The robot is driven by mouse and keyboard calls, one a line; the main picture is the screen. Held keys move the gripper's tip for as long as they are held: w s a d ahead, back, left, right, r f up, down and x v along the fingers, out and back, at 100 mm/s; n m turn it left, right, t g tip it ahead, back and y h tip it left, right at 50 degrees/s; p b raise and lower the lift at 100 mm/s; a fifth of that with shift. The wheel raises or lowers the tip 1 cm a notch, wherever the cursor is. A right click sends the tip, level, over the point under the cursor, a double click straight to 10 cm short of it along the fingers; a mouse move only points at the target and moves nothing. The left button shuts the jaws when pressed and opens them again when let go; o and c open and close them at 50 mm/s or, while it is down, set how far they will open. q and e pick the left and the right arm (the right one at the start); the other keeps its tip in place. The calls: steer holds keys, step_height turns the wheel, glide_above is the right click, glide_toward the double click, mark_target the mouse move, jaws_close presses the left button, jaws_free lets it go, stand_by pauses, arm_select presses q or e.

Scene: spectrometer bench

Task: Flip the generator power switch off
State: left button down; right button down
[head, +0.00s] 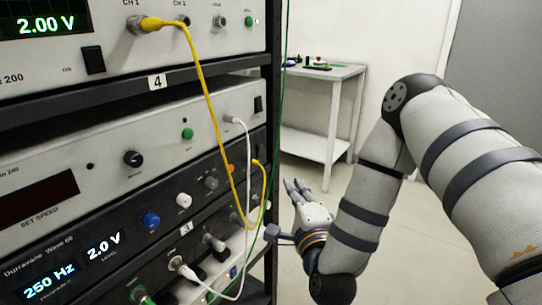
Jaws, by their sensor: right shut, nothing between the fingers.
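The generator (112,218) is the dark unit low in the rack, labelled Durravane Wave 60. Its displays are lit and read 250 Hz and 2.0 V. Its face carries a blue knob (151,220), a white knob (183,200) and a grey knob (211,183). A small orange part (230,169) shows near its right end, partly behind cables; I cannot tell if it is the power switch. My right gripper (296,184) is shut and empty, to the right of the rack and apart from the generator. My left gripper is out of view.
A yellow cable (208,95) and a white cable (247,150) hang across the rack's right side. Above the generator are a unit with a dark speed display (38,198) and one reading 2.00 V (46,24). A white side table (310,143) stands behind.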

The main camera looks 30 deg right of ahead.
mark_target(260, 151)
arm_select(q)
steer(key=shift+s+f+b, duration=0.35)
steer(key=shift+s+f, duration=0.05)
arm_select(e)
steer(key=w+a+x, duration=0.1)
steer(key=a+x, duration=0.1)
steer(key=x, duration=1)
steer(key=shift+w+a+r, duration=0.2)
steer(key=shift+w+a, duration=0.05)
steer(key=shift+w, duration=0.15)
